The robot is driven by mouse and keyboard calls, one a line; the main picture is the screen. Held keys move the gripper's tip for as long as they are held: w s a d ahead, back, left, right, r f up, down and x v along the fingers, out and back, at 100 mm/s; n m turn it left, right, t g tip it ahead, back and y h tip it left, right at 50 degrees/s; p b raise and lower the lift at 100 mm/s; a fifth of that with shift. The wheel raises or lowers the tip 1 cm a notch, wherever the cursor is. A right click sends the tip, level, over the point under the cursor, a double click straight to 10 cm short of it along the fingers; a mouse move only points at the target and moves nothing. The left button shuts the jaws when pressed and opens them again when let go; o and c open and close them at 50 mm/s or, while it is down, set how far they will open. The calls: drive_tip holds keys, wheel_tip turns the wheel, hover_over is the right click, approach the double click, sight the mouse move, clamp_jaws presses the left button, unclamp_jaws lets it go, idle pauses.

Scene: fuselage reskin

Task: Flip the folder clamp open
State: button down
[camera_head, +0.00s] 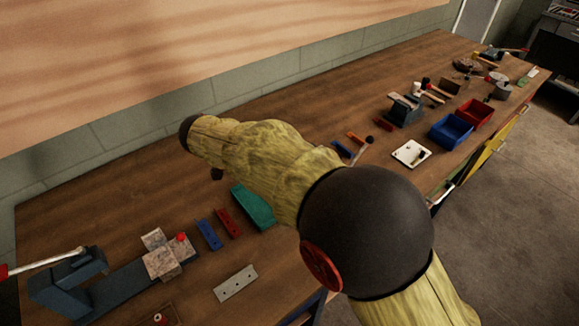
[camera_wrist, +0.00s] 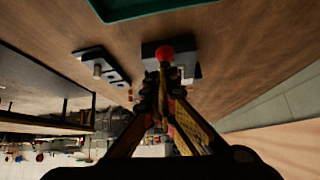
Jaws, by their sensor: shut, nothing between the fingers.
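In the wrist view, a red ball knob (camera_wrist: 165,52) stands on a grey block-like fixture (camera_wrist: 152,47), which I take to be the folder and its clamp. It sits just beyond the fingertips. My gripper (camera_wrist: 163,88) is shut and empty, its tips close to the knob; I cannot tell whether they touch it. The clamp's hinge and its angle are not clear. In the head view, my arm hides the gripper and, it seems, this fixture.
A teal tray (camera_head: 253,206) lies below my arm, with red (camera_head: 228,222) and blue (camera_head: 209,234) bars beside it. A blue lever tool (camera_head: 70,280) stands at lower left. The wall borders the bench.

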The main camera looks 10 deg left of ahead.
drive_tip(key=shift+s+a+f+b, duration=0.3)
drive_tip(key=shift+s+f+b, duration=0.1)
drive_tip(key=shift+f, duration=0.3)
idle(0.3)
